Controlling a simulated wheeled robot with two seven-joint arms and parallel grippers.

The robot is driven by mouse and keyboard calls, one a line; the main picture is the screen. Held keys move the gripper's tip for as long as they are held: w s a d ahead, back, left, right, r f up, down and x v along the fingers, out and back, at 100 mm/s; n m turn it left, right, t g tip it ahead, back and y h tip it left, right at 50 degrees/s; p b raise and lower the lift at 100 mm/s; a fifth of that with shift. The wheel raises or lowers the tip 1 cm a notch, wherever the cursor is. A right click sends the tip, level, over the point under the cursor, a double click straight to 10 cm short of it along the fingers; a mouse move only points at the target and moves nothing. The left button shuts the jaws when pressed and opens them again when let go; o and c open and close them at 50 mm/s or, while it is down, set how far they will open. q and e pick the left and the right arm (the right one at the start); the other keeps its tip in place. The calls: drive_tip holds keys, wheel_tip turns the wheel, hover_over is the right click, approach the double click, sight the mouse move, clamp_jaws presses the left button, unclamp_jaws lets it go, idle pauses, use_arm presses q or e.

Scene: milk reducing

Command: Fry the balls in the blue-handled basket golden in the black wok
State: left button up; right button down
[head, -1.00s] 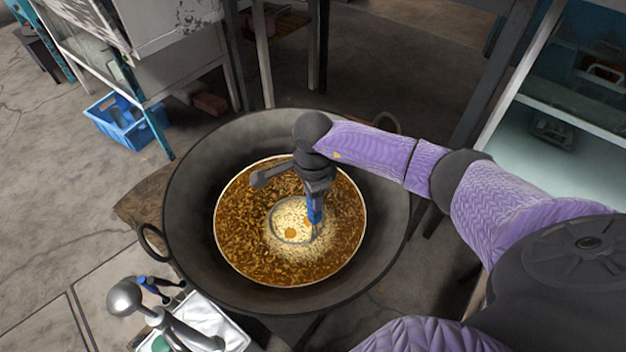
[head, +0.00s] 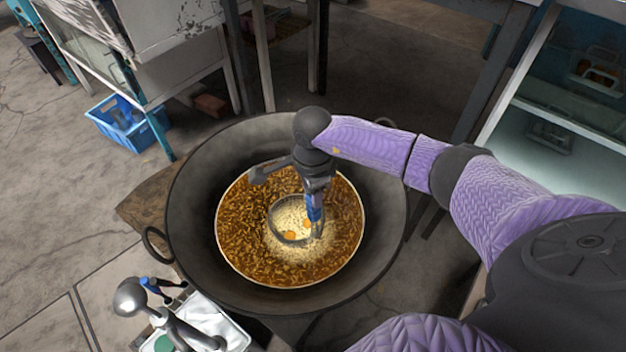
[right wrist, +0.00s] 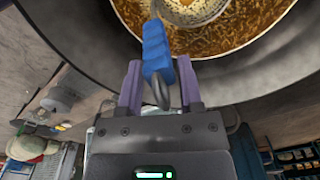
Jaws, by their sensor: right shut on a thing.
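The black wok (head: 190,215) holds bubbling brown oil (head: 245,250) with pale foam at its middle. My right gripper (head: 314,192) is over the oil, shut on the blue handle (head: 314,209) of the wire basket (head: 272,232). The handle stands steeply and the basket sits at the foamy middle of the oil. Orange balls (head: 291,237) show inside it; how deep they sit is hard to tell. In the right wrist view the blue handle (right wrist: 157,55) runs between the fingers (right wrist: 160,88); part of the basket is cut off. My left gripper is not in view.
A metal tray (head: 225,325) stands at the wok's lower left, beside a grey rounded metal piece (head: 130,298) and a small blue-handled item (head: 153,286). A blue crate (head: 122,125) is on the floor. A shelf unit (head: 545,130) stands at the right.

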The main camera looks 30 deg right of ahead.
wheel_tip(320, 180, up, 11)
drive_tip(key=p, duration=0.7)
drive_tip(key=shift+r+p, duration=0.1)
drive_tip(key=shift+p, duration=0.25)
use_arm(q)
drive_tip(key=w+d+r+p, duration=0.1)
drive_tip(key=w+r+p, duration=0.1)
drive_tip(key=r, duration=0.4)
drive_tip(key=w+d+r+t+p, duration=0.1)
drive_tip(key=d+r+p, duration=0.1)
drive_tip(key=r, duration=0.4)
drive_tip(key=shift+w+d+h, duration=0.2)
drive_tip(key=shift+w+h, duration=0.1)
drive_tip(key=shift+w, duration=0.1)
use_arm(e)
wheel_tip(320, 180, up, 5)
drive_tip(key=shift+r, duration=0.2)
use_arm(q)
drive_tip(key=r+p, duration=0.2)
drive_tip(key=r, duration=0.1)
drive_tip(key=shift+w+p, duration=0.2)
drive_tip(key=shift+p, duration=0.2)
use_arm(e)
wheel_tip(320, 180, up, 4)
